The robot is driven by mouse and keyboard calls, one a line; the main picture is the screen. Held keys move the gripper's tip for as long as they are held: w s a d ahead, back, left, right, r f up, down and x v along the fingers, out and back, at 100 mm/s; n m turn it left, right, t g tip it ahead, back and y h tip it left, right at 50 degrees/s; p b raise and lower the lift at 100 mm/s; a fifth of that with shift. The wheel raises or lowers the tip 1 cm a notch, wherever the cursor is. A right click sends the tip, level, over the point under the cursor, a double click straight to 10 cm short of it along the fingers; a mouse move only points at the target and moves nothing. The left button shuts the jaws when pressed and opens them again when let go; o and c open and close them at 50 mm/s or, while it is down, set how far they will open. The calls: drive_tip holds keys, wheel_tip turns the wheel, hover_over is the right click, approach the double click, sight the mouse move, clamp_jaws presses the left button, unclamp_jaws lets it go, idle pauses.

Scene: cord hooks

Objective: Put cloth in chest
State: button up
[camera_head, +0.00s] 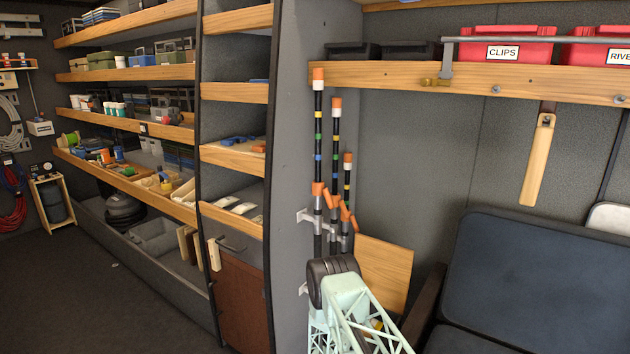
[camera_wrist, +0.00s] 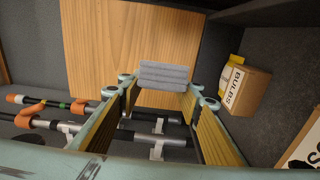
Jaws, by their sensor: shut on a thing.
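A folded grey cloth (camera_wrist: 164,74) sits between the tips of my gripper (camera_wrist: 165,90) in the wrist view, with its layered edge toward the camera. My gripper is shut on it. A flat wooden panel (camera_wrist: 125,42) lies beyond the cloth in the wrist view; it also shows in the head view (camera_head: 384,268), behind my pale green arm. I cannot tell whether this panel is part of the chest. No chest interior is clearly visible. In the head view the cloth and gripper fingers cannot be made out.
Orange-tipped striped poles (camera_head: 335,150) stand on wall clips left of the panel, and their shafts (camera_wrist: 75,110) show close to my gripper. A box marked BULBS (camera_wrist: 248,91) is at right. A dark seat (camera_head: 540,275) and a shelf with red boxes (camera_head: 506,45) are at right.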

drive_tip(key=o, duration=1)
drive_tip(key=shift+s+a, duration=0.1)
drive_tip(key=shift+v, duration=5.85)
drive_tip(key=shift+a, duration=0.1)
